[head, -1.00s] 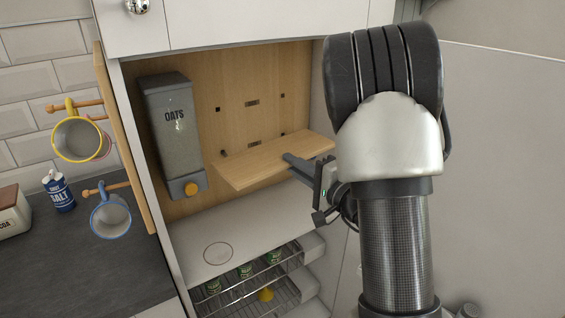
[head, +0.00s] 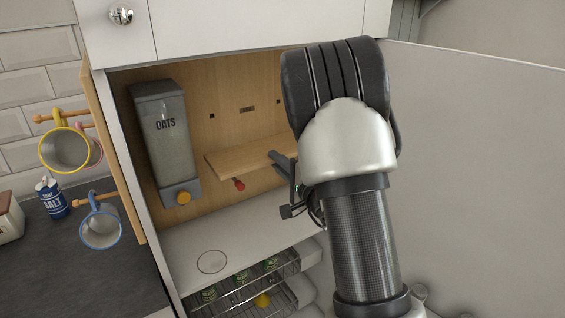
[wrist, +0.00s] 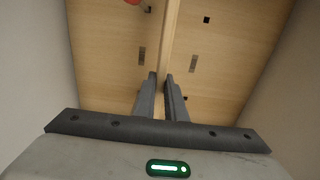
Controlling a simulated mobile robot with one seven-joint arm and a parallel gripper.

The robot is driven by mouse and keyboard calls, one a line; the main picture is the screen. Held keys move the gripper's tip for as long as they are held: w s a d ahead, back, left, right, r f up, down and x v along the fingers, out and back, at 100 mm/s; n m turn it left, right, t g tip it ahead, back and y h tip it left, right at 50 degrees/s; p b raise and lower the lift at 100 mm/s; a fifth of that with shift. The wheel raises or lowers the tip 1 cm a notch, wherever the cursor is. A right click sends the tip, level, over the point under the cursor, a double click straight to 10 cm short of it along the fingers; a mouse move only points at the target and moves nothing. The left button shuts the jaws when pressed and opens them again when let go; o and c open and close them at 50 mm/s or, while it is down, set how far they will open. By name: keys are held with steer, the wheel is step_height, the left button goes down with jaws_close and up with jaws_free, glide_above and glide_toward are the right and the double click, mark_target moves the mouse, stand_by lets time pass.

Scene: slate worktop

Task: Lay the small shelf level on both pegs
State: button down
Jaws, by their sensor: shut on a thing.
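The small shelf (head: 240,157) is a thin wooden board inside the open cabinet, in front of its wooden back panel. My gripper (head: 275,158) is shut on its front edge, toward the right part that shows; my arm hides the right end. In the wrist view the shelf (wrist: 168,38) is a narrow edge-on strip between the fingertips (wrist: 161,80). A red peg (head: 239,185) shows below the shelf's left part, and in the wrist view (wrist: 133,2) at the top edge. I cannot tell whether shelf and peg touch. I see no second peg.
A grey oats dispenser (head: 164,130) hangs close left of the shelf. Below are a white cabinet floor (head: 180,250) and wire racks (head: 255,285) with jars. The cabinet wall is at right.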

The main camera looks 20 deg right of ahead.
steer(key=p+x, duration=0.1)
steer(key=x, duration=0.3)
steer(key=shift+w+a+p, duration=0.1)
steer(key=shift+w+p, duration=0.05)
steer(key=shift+p, duration=0.15)
step_height(320, 180, down, 3)
steer(key=b, duration=0.3)
steer(key=shift+r, duration=0.2)
steer(key=shift+f+b, duration=0.25)
steer(key=shift+b, duration=0.65)
steer(key=c, duration=1.1)
jaws_free()
steer(key=shift+f+b, duration=0.15)
steer(key=shift+b, duration=0.45)
